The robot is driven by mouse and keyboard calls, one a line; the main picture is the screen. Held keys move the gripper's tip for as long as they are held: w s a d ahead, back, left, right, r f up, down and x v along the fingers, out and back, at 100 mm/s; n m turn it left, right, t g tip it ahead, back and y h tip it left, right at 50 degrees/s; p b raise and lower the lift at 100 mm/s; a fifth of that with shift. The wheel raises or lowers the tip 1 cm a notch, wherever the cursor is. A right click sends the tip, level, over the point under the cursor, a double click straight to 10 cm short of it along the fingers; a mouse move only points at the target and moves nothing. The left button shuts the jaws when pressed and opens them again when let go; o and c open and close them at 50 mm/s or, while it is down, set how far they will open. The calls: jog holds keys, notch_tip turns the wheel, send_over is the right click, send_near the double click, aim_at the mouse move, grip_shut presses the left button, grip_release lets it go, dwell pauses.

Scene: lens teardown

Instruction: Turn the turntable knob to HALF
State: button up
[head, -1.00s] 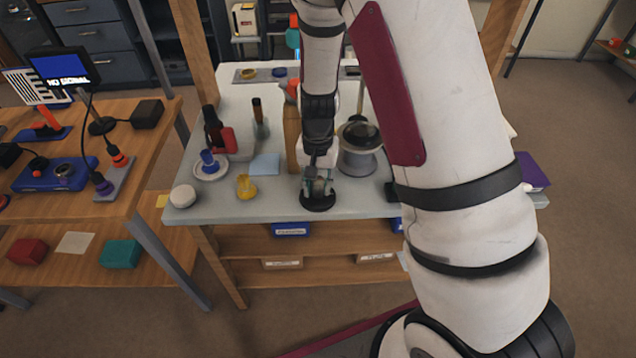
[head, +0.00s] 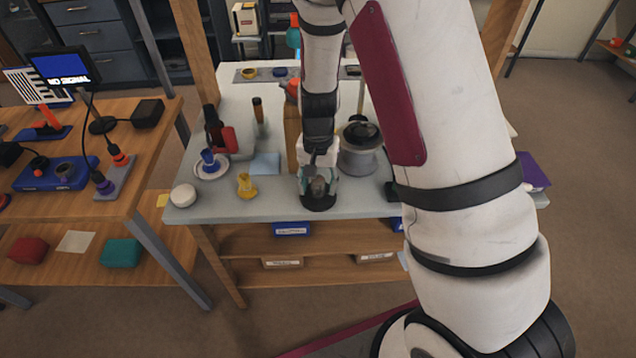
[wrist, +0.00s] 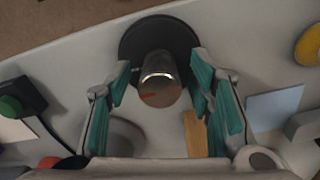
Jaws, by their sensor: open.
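The turntable (head: 311,204) is a dark round disc near the front edge of the pale table; it also shows in the wrist view (wrist: 128,40). A grey metallic cylindrical knob (wrist: 159,76) with a red mark on its side stands at the disc. My gripper (head: 319,182) is above it, pointing down. In the wrist view my gripper (wrist: 162,82) has its teal-padded fingers spread on both sides of the knob, with gaps visible. No HALF label is readable in either view.
A yellow piece (head: 245,187) and a white round object (head: 183,196) lie to the left. A grey pot-like object with a black top (head: 359,150) stands close behind on the right. A light blue sheet (head: 265,164) lies flat. The table's front edge is close.

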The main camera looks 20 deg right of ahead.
aim_at(318, 179)
notch_tip(318, 179, up, 12)
dwell(0.4)
jog(key=shift+f, duration=0.1)
jog(key=s+r+n+t+y+p, duration=0.1)
jog(key=s+r+n+t, duration=0.15)
jog(key=s+r, duration=1.05)
jog(key=s+r+n+t, duration=0.1)
jog(key=s+r+n, duration=0.1)
jog(key=s, duration=0.4)
jog(key=s+r+n+h+p, duration=0.1)
jog(key=s+r+n, duration=0.1)
jog(key=s+r, duration=0.3)
jog(key=shift+s+d+t, duration=0.2)
jog(key=shift+s+t, duration=0.15)
jog(key=shift+s, duration=0.25)
